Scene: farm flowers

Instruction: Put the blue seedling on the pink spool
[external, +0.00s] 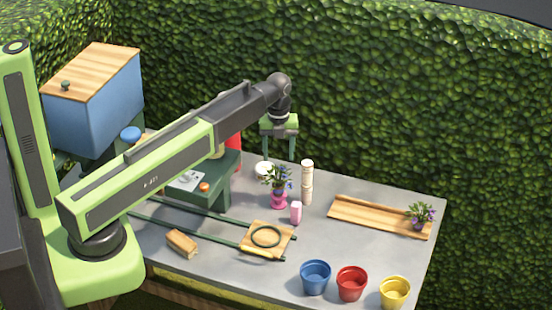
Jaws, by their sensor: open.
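The blue seedling (275,179), with green leaves and small blue-violet flowers, is upright near the middle of the table. The pink spool (279,201) is directly under it, and the seedling appears to stand on it; leaves hide part of where they meet. My gripper (279,158) is just above the seedling, pointing down, its two thin green fingers apart. The fingertips are close to the top leaves; I cannot tell whether they touch them.
A small pink block (296,213) and a pale post (307,182) stand close on the right. A wooden tray (360,214) holds a purple-flowered plant (420,214). Blue (315,278), red (351,284) and yellow (394,293) pots line the front. A green stand (215,187) is left.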

